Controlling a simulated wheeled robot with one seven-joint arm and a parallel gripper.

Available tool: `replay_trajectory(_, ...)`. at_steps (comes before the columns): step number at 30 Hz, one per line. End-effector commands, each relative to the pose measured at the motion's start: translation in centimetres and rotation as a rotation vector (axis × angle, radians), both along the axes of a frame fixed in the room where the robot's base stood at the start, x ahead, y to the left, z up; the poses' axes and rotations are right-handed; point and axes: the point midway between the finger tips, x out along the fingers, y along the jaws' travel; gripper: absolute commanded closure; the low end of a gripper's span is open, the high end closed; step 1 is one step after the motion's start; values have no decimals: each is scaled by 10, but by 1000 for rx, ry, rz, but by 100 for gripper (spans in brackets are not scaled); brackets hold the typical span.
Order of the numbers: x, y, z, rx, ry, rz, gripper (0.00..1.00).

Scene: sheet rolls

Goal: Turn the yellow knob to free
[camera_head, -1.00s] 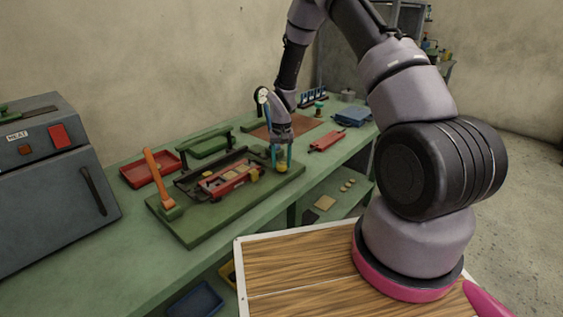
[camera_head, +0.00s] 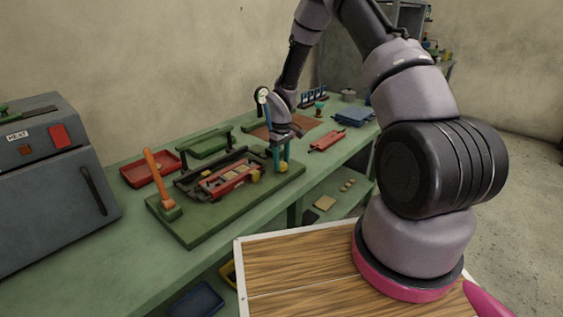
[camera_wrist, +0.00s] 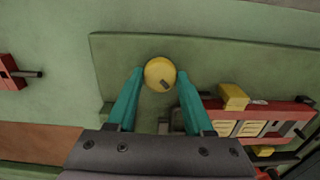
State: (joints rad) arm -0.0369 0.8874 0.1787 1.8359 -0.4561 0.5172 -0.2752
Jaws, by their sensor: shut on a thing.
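The yellow knob (camera_wrist: 160,74) is round with a short dark mark, which in the wrist view points to the lower right. It sits near the edge of the green base board (camera_wrist: 120,60). My gripper (camera_wrist: 159,78) has its teal fingers on both sides of the knob and is shut on it. In the head view the knob (camera_head: 283,168) shows below the fingers at the board's right end. The red sheet-roll fixture (camera_head: 225,182) lies on the board beside the knob. I cannot read any label for free.
An orange-handled lever (camera_head: 157,178) stands at the board's left front. A grey heater box (camera_head: 50,190) is at far left. A red tray (camera_head: 150,170), a red tool (camera_head: 327,140) and blue blocks (camera_head: 353,116) lie around on the green bench.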

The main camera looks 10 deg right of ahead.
Motion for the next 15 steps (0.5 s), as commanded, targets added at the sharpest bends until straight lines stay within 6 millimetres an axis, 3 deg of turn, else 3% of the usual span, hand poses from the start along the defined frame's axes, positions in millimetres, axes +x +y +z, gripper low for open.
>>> replay_trajectory(15, 0, 0, 0, -1, 1, 57, 100)
